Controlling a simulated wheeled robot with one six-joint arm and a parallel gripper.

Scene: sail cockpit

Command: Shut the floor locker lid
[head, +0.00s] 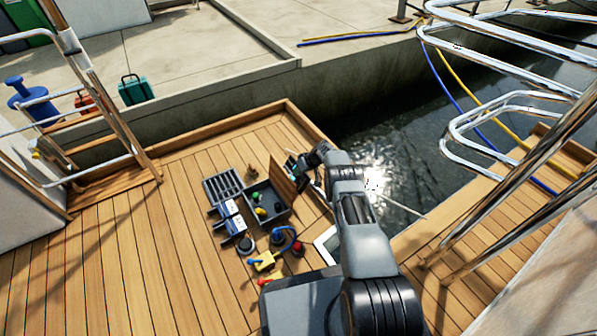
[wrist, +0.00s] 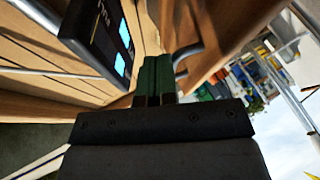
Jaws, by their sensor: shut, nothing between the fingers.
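The floor locker (head: 283,216) is a dark grey open box set in the wooden deck, with a few small green, yellow and dark items inside. Its wooden lid (head: 281,178) stands raised along the locker's right side in the head view. My gripper (head: 293,163) is at the far right side of the lid, close to it. In the wrist view my gripper (wrist: 156,75) shows shut green fingers, empty, beside a bent metal handle (wrist: 188,56). A wooden panel (wrist: 222,30), probably the lid, rises right of them. I cannot tell whether the fingers touch it.
A slatted grey grate (head: 223,185) and blue-grey items (head: 230,218) lie left of the locker. A yellow tool (head: 264,261) and a blue-handled item (head: 288,238) lie in front. Water (head: 400,165) lies right of the deck edge. The left deck is clear.

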